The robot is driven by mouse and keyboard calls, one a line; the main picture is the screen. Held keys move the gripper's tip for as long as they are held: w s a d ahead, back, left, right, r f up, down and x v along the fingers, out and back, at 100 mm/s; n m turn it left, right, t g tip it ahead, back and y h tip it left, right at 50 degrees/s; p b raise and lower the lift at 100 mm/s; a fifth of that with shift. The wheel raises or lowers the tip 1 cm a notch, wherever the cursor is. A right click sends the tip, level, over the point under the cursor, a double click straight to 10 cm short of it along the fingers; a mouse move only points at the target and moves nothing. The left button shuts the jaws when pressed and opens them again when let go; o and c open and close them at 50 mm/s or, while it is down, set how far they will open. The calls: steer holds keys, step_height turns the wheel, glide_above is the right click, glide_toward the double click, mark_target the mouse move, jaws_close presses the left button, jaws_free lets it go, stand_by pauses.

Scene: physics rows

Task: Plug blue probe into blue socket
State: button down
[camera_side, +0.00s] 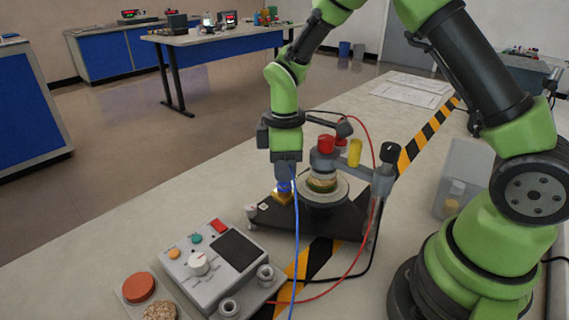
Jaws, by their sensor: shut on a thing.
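My gripper (286,177) points down over the left part of the black apparatus base. It is shut on the blue probe (284,187), of which a small blue part shows below the jaws. A blue cable (296,245) hangs from there to the bottom edge of the picture. A gold-coloured fitting (282,197) is directly under the blue part on the base. I cannot tell whether the probe touches it or is inside it. No separate blue socket can be made out; the jaws and the probe may hide it.
Right of my gripper, the apparatus (345,221) carries a round stage, a red cap (326,143) and a yellow cylinder (355,152). Red and black cables loop around it. A grey control box (210,290) stands in front. A clear container (466,165) is at right. The left bench is bare.

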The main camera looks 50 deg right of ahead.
steer(key=shift+f, duration=0.15)
steer(key=c, duration=0.7)
jaws_free()
steer(key=shift+c, duration=0.2)
steer(key=shift+r, duration=3.75)
